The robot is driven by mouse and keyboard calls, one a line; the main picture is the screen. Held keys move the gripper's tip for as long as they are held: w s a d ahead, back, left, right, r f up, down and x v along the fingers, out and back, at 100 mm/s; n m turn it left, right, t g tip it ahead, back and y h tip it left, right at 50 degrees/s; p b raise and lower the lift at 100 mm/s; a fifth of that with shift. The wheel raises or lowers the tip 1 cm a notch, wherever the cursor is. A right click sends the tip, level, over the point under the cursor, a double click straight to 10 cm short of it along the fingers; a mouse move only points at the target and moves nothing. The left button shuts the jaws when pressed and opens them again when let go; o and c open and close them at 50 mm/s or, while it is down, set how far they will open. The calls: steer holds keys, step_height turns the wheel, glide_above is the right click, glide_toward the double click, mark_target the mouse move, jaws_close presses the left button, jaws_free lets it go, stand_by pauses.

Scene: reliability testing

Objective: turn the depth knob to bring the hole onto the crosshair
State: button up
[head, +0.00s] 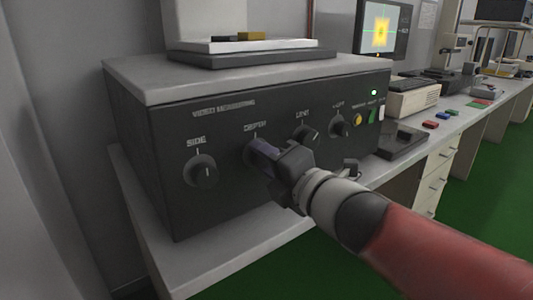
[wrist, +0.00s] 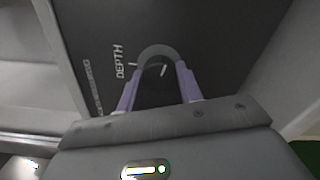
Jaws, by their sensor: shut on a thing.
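A dark measuring box (head: 225,125) carries a row of knobs on its front. My gripper (head: 258,154) is at the knob under the label DEPTH and hides most of it. In the wrist view my gripper's two purple fingers (wrist: 158,85) are shut on the dark depth knob (wrist: 156,72), one on each side. A pale mark shows on the knob's face, angled away from the white tick on the panel. The monitor (head: 382,28) shows a yellow patch with thin green crosshair lines over it. The hole is too small to make out there.
The side knob (head: 201,170) is left of my gripper; the light knob (head: 308,135) and lift knob (head: 340,126) are right of it. A stage with small yellow and black pieces stands on the box. The bench continues right with instruments.

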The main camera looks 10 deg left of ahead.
steer(key=shift+f+m, duration=0.1)
steer(key=shift+m, duration=0.3)
steer(key=o, duration=1)
steer(key=p+v, duration=0.1)
steer(key=v, duration=0.6)
steer(key=shift+s+d, duration=0.25)
steer(key=shift+d, duration=0.05)
